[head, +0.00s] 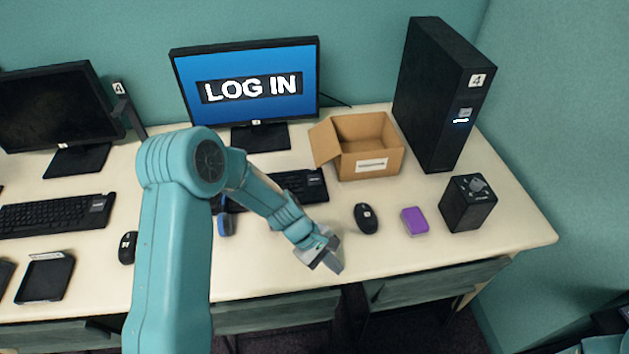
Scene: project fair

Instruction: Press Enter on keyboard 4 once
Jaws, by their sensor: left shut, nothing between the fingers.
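A black keyboard (300,184) lies on the desk in front of a monitor (247,84) that reads LOG IN. My left arm covers its left and middle part; only the right end shows. I cannot read a number on this keyboard; a 4 shows on the tower (440,95) and on a tag left of the monitor. My left gripper (332,262) is shut and empty, near the desk's front edge, in front of the keyboard and apart from it. My right gripper is not in view.
An open cardboard box (370,148) stands right of the monitor. A mouse (367,217), a purple block (414,221) and a black box with a knob (467,203) sit on the right. Another keyboard (55,214) and dark monitor (55,108) are at left.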

